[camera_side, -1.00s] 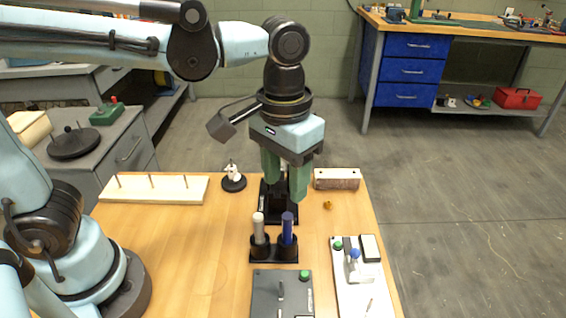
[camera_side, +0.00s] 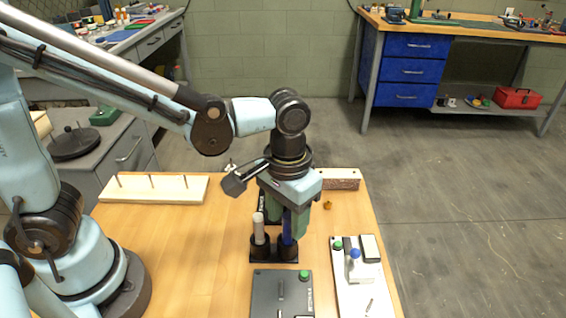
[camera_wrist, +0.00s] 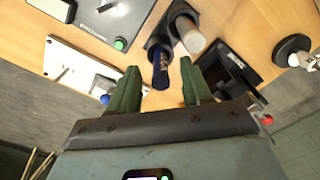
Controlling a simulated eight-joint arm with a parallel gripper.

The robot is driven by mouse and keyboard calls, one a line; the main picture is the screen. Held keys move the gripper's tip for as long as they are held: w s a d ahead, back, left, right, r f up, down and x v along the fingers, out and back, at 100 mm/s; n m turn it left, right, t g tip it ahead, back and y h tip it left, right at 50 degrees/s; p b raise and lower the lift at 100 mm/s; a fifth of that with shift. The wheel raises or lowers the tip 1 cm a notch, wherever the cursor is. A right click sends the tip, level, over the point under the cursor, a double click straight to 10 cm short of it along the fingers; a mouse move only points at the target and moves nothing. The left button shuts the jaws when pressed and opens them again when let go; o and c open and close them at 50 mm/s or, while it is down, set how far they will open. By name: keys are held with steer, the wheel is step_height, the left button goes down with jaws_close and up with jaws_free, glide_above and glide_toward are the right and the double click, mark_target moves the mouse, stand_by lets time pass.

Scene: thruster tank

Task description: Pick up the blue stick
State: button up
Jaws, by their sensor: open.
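The blue stick (camera_side: 287,228) stands upright in the right cup of a black two-cup holder (camera_side: 273,257). In the wrist view the blue stick (camera_wrist: 161,72) shows between my two green fingers. My gripper (camera_side: 288,222) points down over the stick, open, with a finger to each side of it; part of the stick is hidden by the fingers in the side view. In the wrist view my gripper (camera_wrist: 160,72) has clear gaps on both sides of the stick. A white stick (camera_side: 258,228) stands in the left cup, close beside the left finger.
A dark panel with a green button (camera_side: 304,275) lies in front of the holder. A white panel (camera_side: 352,290) with a blue-knobbed lever is to the right. A pegged board (camera_side: 150,188) lies at the back left and a block (camera_side: 340,178) at the back right. The table's left middle is clear.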

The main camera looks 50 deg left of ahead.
mark_target(288, 228)
steer(key=shift+w+f, duration=0.1)
steer(key=shift+f, duration=1.5)
jaws_close()
